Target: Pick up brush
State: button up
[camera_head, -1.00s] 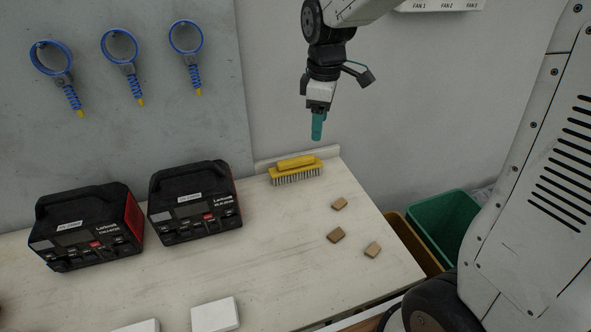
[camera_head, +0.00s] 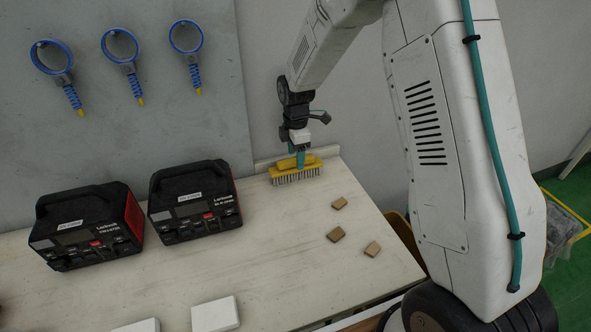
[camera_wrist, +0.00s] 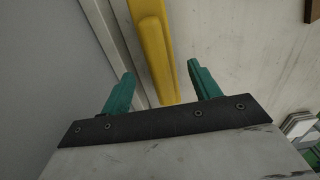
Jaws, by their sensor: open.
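The brush (camera_head: 313,172) has a yellow back and handle with pale bristles pointing down. It stands on the white workbench near its back edge, at the foot of the wall. My gripper (camera_head: 299,158) is right at the brush handle in the head view, pointing down. In the wrist view my gripper (camera_wrist: 161,84) is open, its two teal fingers on either side of the yellow brush handle (camera_wrist: 152,45). Gaps show between the handle and both fingers. The bristles are hidden in the wrist view.
Two black power units (camera_head: 88,228) (camera_head: 192,203) stand left of the brush on the workbench (camera_head: 270,265). Several small wooden blocks (camera_head: 336,235) lie to the right. White boxes (camera_head: 215,315) are at the front. Blue ring tools (camera_head: 121,62) hang on the grey panel. A low ledge (camera_head: 268,163) runs behind the brush.

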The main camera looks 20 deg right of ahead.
notch_tip(320, 180, down, 3)
jog(key=c, duration=0.9)
jog(key=shift+r, duration=0.1)
